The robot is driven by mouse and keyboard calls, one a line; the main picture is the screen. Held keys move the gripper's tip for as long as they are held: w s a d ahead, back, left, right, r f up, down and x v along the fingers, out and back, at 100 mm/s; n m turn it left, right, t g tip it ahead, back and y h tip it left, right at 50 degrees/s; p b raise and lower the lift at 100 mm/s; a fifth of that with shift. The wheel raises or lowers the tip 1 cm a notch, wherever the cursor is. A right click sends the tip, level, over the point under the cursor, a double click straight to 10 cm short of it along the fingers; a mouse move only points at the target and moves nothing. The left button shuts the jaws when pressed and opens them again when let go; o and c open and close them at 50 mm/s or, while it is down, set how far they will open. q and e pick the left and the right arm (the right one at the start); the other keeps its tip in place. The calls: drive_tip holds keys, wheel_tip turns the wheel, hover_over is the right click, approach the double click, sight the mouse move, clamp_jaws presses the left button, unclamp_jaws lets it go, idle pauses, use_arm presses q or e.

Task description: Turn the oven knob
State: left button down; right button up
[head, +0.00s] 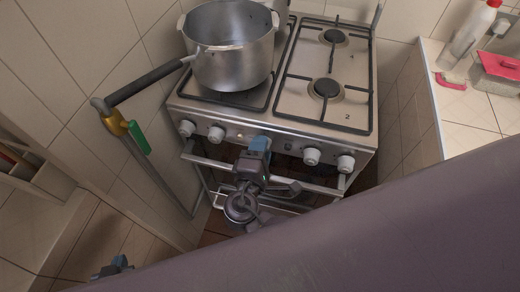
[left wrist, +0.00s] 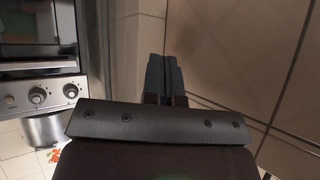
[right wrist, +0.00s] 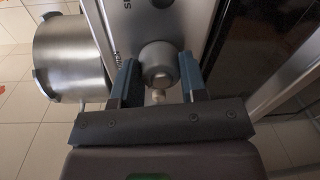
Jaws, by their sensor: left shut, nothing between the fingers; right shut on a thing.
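The oven front carries a row of round grey knobs, with one pair at the left (head: 216,133) and one pair at the right (head: 312,156). My right gripper (head: 258,146) is at the middle of this panel and hides the part behind it. In the right wrist view a grey knob (right wrist: 158,63) sits between the two fingers of my right gripper (right wrist: 159,84), which is shut on it. My left gripper (head: 115,266) is low at the left, away from the stove. In the left wrist view my left gripper (left wrist: 165,80) is shut and empty; knobs (left wrist: 38,95) show beyond it.
A large steel pot (head: 233,60) stands on the left of the stove top (head: 300,105). A rail (head: 150,170) with a black handle runs by the left wall. A counter (head: 465,135) with a bottle (head: 470,30) and a red item (head: 497,68) is at the right.

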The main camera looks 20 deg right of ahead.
drive_tip(key=shift+f+m+b, duration=0.2)
drive_tip(key=shift+m+b, duration=0.35)
drive_tip(key=shift+m, duration=0.35)
drive_tip(key=shift+m+b, duration=0.35)
drive_tip(key=shift+m, duration=0.05)
drive_tip(key=m+b, duration=0.1)
drive_tip(key=m, duration=0.1)
drive_tip(key=shift+m+b, duration=0.3)
drive_tip(key=shift+m+y+b, duration=0.3)
drive_tip(key=shift+m+b, duration=0.35)
drive_tip(key=shift+m, duration=0.25)
use_arm(q)
drive_tip(key=shift+w+d+f+b, duration=0.1)
drive_tip(key=shift+w+f+b, duration=0.05)
drive_tip(key=shift+f, duration=0.55)
drive_tip(key=shift+w+d+f+b, duration=0.1)
drive_tip(key=shift+w+f, duration=0.1)
drive_tip(key=shift+f, duration=0.5)
drive_tip(key=shift+w+d+f+b, duration=0.1)
drive_tip(key=shift+w+f+b, duration=0.05)
drive_tip(key=shift+f, duration=0.55)
use_arm(e)
drive_tip(key=shift+r+m, duration=0.1)
drive_tip(key=shift+m, duration=0.6)
drive_tip(key=shift+r, duration=0.1)
drive_tip(key=o, duration=0.9)
use_arm(q)
drive_tip(key=shift+d, duration=0.1)
